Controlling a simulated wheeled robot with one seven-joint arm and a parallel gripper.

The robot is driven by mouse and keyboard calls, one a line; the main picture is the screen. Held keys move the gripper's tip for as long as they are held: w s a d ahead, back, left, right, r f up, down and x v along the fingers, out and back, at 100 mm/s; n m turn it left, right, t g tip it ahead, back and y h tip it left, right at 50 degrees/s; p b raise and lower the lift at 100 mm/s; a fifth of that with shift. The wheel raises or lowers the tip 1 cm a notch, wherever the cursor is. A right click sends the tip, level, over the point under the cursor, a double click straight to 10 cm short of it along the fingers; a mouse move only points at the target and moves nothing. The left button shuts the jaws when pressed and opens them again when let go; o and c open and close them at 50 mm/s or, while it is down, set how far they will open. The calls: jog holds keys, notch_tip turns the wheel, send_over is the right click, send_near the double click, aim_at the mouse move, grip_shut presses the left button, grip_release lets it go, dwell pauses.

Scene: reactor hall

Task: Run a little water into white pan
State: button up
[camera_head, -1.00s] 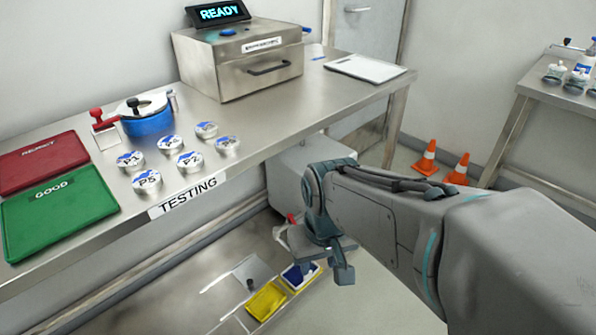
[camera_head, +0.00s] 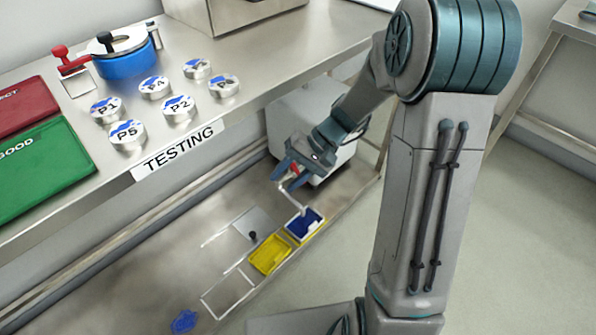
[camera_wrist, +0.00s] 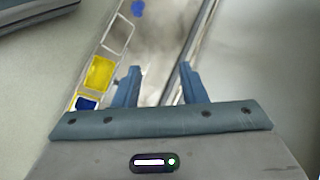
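The white pan (camera_head: 210,303) looks like a pale-rimmed rectangle on the low metal surface in the head view; it also shows in the wrist view (camera_wrist: 131,27). A yellow pan (camera_head: 269,255) and a blue pan with a pale rim (camera_head: 291,233) stand in line beyond it. A pale spout (camera_head: 300,202) reaches down over the blue pan, with a small red part (camera_head: 294,170) above it. My gripper (camera_head: 288,174) is close to the red part; I cannot tell if they touch. In the wrist view, the fingers (camera_wrist: 160,84) are apart with nothing visible between them.
A metal bench (camera_head: 60,228) labelled TESTING overhangs at the left, with several labelled tins, a blue pot (camera_head: 125,65), and red and green trays. A grey box (camera_head: 312,120) stands behind my gripper. A blue item (camera_head: 184,321) lies near the white pan.

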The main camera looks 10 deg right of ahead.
jog(key=w+a+f+m+t+y+b, duration=0.1)
jog(key=w+f+m+t+y+b, duration=0.3)
jog(key=w+f, duration=0.6)
jog(key=m+t+h+b, duration=0.4)
jog(key=m+t+h, duration=0.3)
jog(key=m+t, duration=0.8)
send_near(295, 168)
jog(key=w+b, duration=0.2)
jog(key=b, duration=0.1)
jog(key=w+a+f+b, duration=0.1)
jog(key=w+b, duration=0.1)
jog(key=shift+w, duration=0.15)
jog(key=shift+w+a+r, duration=0.15)
jog(key=shift+w+r, duration=0.1)
jog(key=shift+w, duration=0.4)
